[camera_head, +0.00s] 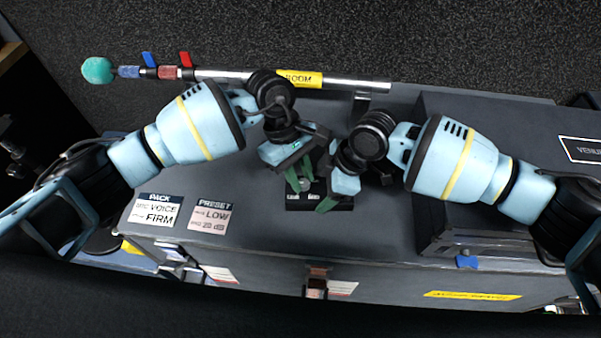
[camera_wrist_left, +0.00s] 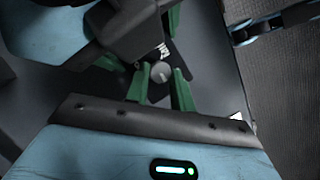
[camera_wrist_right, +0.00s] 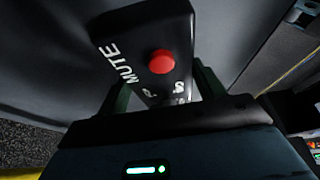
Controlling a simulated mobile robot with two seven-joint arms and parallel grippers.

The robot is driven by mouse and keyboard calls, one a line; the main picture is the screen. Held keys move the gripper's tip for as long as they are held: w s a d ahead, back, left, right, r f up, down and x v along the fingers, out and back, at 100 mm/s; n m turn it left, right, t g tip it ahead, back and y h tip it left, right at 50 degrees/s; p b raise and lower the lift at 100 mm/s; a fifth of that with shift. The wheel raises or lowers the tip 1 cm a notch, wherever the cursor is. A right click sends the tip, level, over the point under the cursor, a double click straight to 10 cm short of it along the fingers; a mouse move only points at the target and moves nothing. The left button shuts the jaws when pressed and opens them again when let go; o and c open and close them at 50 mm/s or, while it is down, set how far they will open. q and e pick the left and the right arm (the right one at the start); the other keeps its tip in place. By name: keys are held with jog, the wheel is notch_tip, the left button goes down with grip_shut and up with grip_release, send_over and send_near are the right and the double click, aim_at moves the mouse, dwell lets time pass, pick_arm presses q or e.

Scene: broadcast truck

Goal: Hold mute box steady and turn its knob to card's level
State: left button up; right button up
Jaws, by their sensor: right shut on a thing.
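The black mute box (camera_head: 330,203) sits on the grey case top, partly hidden by both grippers. In the right wrist view its red button and MUTE lettering show on the box (camera_wrist_right: 181,40). My right gripper (camera_head: 331,180) is shut on the box, one finger on each side. The grey round knob (camera_wrist_left: 160,72) shows in the left wrist view. My left gripper (camera_wrist_left: 160,80) is open, with its green fingertips on either side of the knob and a small gap visible. The PRESET card (camera_head: 211,216) reads LOW, 20 dB; the PACK card (camera_head: 158,210) reads VOICE, FIRM. The knob's setting is too small to read.
A boom pole (camera_head: 352,83) with a teal tip and coloured clips lies along the case's back edge. A raised dark case (camera_head: 520,135) stands at right. The case top (camera_head: 260,225) is clear between the cards and the box.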

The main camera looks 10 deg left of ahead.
pick_arm(q)
grip_shut()
jog(key=n, duration=0.2)
jog(key=n+t, duration=0.1)
jog(key=n, duration=0.1)
jog(key=shift+s+a+n+t+h, duration=0.1)
jog(key=shift+s+n+t+h, duration=0.1)
jog(key=shift+n+t+h, duration=0.15)
jog(key=shift+s+n+t+h, duration=0.2)
jog(key=shift+n+t, duration=0.55)
jog(key=shift+n, duration=1.2)
jog(key=o, duration=0.7)
grip_release()
jog(key=v, duration=1.2)
